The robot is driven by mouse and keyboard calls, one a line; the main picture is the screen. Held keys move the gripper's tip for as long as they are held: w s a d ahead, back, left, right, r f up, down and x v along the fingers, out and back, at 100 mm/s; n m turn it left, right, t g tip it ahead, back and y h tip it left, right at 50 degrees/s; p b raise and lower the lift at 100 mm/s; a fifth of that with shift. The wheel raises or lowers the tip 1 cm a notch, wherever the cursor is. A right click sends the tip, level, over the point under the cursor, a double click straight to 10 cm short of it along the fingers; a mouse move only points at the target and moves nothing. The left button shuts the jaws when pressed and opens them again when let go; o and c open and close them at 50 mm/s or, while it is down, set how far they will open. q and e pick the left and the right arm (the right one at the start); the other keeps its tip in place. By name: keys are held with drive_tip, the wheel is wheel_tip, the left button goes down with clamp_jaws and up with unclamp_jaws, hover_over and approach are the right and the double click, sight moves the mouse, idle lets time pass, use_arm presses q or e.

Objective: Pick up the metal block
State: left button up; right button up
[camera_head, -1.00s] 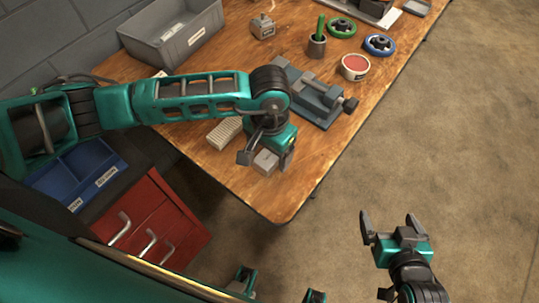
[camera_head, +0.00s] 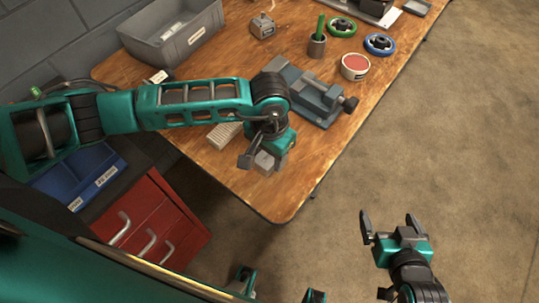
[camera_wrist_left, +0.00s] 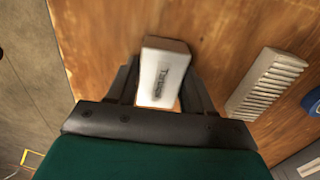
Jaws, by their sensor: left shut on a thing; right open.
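The metal block (camera_head: 265,162) is a small grey block near the front corner of the wooden table. In the left wrist view the block (camera_wrist_left: 164,74) looks pale, with dark lettering on its face, and sits between the two dark fingers. My left gripper (camera_head: 266,160) is shut on the block, with a finger on each side. I cannot tell whether the block touches the table or is just above it. My right gripper (camera_head: 392,224) is open and empty, out over the floor to the right of the table.
A ribbed pale block (camera_head: 222,135) lies beside my left gripper. A blue-grey vise (camera_head: 310,95) stands behind it. Red drawers (camera_head: 150,225) stand below the table's left side.

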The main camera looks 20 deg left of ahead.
use_arm(q)
drive_tip(key=shift+c, duration=0.6)
drive_tip(key=shift+r, duration=0.1)
drive_tip(key=shift+r, duration=0.15)
wheel_tip(320, 180, up, 20)
drive_tip(key=shift+f, duration=0.2)
drive_tip(key=shift+w+f, duration=0.1)
idle(0.8)
